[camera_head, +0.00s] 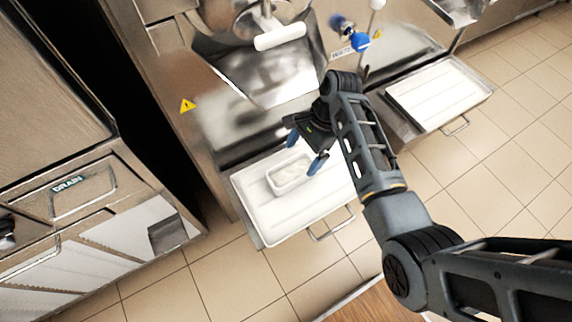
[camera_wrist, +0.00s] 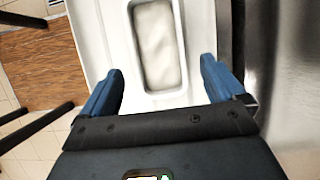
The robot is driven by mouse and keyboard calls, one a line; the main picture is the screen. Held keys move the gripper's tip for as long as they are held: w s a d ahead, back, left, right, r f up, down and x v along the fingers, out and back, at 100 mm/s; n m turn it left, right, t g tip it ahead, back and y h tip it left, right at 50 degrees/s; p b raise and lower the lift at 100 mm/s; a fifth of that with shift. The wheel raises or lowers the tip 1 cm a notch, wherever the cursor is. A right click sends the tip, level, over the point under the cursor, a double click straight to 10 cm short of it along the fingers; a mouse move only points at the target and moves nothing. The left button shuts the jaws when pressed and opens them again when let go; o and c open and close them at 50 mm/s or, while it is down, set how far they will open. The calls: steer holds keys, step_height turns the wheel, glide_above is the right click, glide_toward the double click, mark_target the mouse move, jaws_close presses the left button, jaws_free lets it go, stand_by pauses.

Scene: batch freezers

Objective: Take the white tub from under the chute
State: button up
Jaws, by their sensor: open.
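The white tub (camera_head: 290,173) is a small rectangular container with pale contents. It stands on a white drip tray (camera_head: 262,208) below the steel chute (camera_head: 268,78) of the freezer. My gripper (camera_head: 304,152) is open above and beside the tub, with its blue fingers apart. In the wrist view the tub (camera_wrist: 157,45) lies ahead of and between the two fingertips of my gripper (camera_wrist: 160,75). I cannot tell from the frames whether a finger touches the tub. Nothing is held.
A second white tray (camera_head: 438,92) sticks out from the machine at the right. A blue knob (camera_head: 360,42) is on the machine front. Tiled floor (camera_head: 480,165) is free at the right.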

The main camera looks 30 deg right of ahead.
mark_target(287, 181)
steer(key=x, duration=0.7)
steer(key=shift+s+a+f, duration=0.15)
steer(key=shift+a+f, duration=0.05)
steer(key=shift+a, duration=0.2)
steer(key=c, duration=1.1)
